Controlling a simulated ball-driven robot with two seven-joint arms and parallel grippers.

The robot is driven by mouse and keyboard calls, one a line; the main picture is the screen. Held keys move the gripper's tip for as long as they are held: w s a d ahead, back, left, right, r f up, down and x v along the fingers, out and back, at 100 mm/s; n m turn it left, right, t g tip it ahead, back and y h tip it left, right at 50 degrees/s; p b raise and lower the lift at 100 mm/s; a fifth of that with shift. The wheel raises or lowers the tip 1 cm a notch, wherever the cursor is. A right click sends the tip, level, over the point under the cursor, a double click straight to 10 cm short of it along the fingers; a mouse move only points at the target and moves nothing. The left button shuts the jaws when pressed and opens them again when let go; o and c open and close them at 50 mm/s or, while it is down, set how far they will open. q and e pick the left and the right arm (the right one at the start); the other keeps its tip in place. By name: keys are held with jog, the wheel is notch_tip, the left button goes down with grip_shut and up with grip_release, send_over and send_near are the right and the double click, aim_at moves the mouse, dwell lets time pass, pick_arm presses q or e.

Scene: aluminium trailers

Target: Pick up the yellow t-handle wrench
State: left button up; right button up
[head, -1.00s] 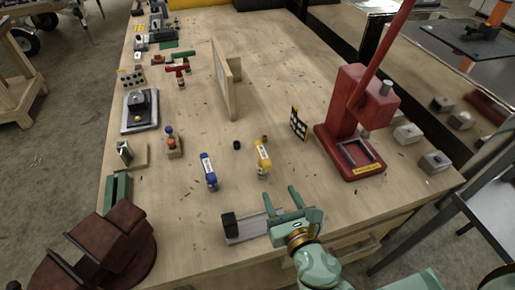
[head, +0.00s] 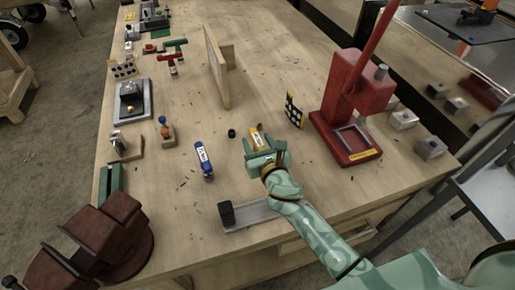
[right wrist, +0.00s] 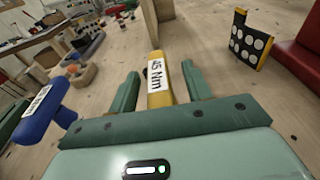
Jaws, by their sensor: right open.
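The yellow t-handle wrench (head: 257,137) stands on the wooden bench in the middle of the head view. In the right wrist view its yellow bar (right wrist: 159,80) carries a white label reading "45 Nm". My right gripper (head: 262,148) is open at the wrench. In the right wrist view its two green fingers (right wrist: 160,88) lie on either side of the yellow bar, with gaps showing. The wrench's lower part is hidden by my gripper. My left gripper is not in view.
A blue t-handle tool (head: 203,160) stands just left, also in the right wrist view (right wrist: 44,112). A dotted board (head: 293,110) and red press (head: 350,110) stand right. A wooden upright panel (head: 217,68) is behind. A grey rail (head: 255,210) lies in front.

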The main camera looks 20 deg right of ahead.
jog(key=shift+w, duration=0.2)
jog(key=shift+s, duration=0.1)
jog(key=shift+c, duration=0.3)
grip_shut()
